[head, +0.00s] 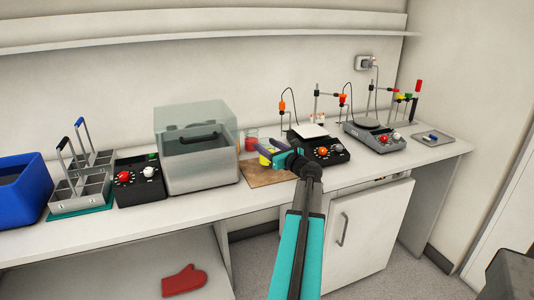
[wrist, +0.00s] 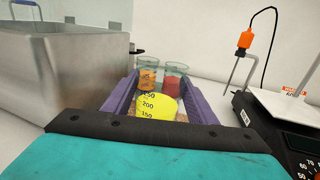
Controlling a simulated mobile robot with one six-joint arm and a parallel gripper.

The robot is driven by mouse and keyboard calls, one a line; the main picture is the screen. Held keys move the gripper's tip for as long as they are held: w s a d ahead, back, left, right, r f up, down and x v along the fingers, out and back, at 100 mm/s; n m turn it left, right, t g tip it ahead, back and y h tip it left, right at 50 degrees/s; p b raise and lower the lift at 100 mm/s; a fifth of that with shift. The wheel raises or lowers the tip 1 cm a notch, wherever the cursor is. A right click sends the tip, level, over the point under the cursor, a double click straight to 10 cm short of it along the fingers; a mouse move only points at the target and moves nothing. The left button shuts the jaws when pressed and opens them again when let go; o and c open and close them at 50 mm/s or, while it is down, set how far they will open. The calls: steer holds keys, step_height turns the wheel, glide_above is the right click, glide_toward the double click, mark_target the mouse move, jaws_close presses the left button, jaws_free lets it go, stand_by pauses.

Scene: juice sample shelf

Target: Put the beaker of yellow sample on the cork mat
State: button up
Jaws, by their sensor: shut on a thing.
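The beaker of yellow sample (wrist: 140,104) is between the purple fingers of my gripper (head: 265,151), which is shut on it. In the wrist view the beaker shows its yellow contents and black volume marks; its lower part is hidden by my gripper. In the head view only a small yellow patch of it (head: 264,160) shows beside the fingers. The brown cork mat (head: 258,179) lies on the bench below my gripper, partly covered by it. The beaker appears over or just behind the mat's back part; I cannot tell whether it touches the mat.
A red beaker (wrist: 172,82) and an orange beaker (wrist: 148,76) stand just beyond the held beaker. A metal bath with a clear lid (head: 195,150) stands left of the mat. A black balance or hotplate unit (head: 325,152) stands close on the right.

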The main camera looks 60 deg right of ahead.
steer(key=shift+f, duration=1.4)
steer(key=shift+f, duration=0.15)
steer(key=o, duration=1.2)
steer(key=shift+o, duration=0.2)
steer(key=shift+b+v, duration=0.55)
steer(key=shift+v, duration=5.45)
